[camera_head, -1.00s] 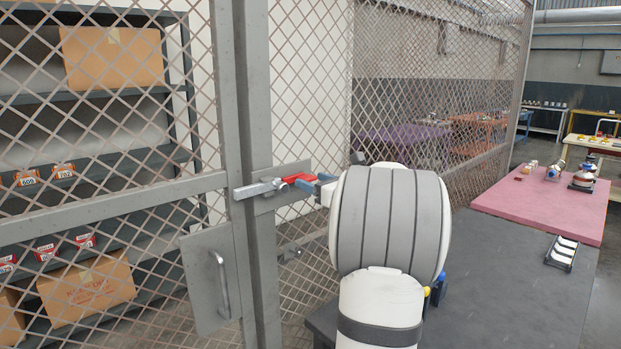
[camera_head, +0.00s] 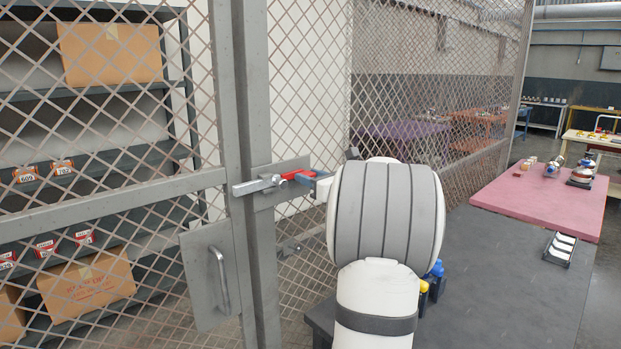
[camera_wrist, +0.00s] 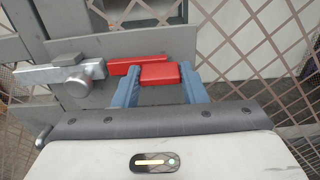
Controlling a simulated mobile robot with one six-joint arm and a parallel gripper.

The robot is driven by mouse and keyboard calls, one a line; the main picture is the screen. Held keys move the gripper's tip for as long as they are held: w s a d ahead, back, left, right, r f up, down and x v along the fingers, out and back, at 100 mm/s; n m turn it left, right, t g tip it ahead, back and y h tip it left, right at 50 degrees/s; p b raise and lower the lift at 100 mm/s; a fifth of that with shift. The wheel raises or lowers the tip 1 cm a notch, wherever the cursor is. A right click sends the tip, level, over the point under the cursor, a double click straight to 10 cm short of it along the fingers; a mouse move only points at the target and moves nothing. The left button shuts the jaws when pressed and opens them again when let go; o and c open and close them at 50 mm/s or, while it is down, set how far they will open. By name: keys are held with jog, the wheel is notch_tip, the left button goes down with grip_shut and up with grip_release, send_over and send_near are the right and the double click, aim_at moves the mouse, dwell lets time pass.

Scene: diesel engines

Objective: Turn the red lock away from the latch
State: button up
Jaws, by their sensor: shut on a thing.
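The red lock (camera_head: 288,174) sits on the grey plate of the mesh door frame, just right of the silver latch bar (camera_head: 258,185). In the wrist view the red lock (camera_wrist: 158,74) shows as a red block between my fingers, with a longer red bar just behind it. The silver latch (camera_wrist: 62,74), with a round knob, lies left of the red parts. My gripper (camera_wrist: 157,80) has its blue-grey fingers shut on the red block, one on each side. In the head view my gripper (camera_head: 313,180) is partly hidden behind my white and grey wrist.
A mesh door with a handle plate (camera_head: 212,277) is at left, before shelves with cardboard boxes (camera_head: 88,282). A dark table (camera_head: 510,290) and a pink table top (camera_head: 540,205) stand at right. Mesh fencing runs behind my gripper.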

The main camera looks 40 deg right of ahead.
jog(key=shift+f+n+b, duration=0.15)
jog(key=shift+n+b, duration=0.15)
jog(key=shift+b, duration=0.25)
jog(key=n+b, duration=1.7)
jog(key=b, duration=0.6)
jog(key=shift+n, duration=0.3)
jog(key=o, duration=1)
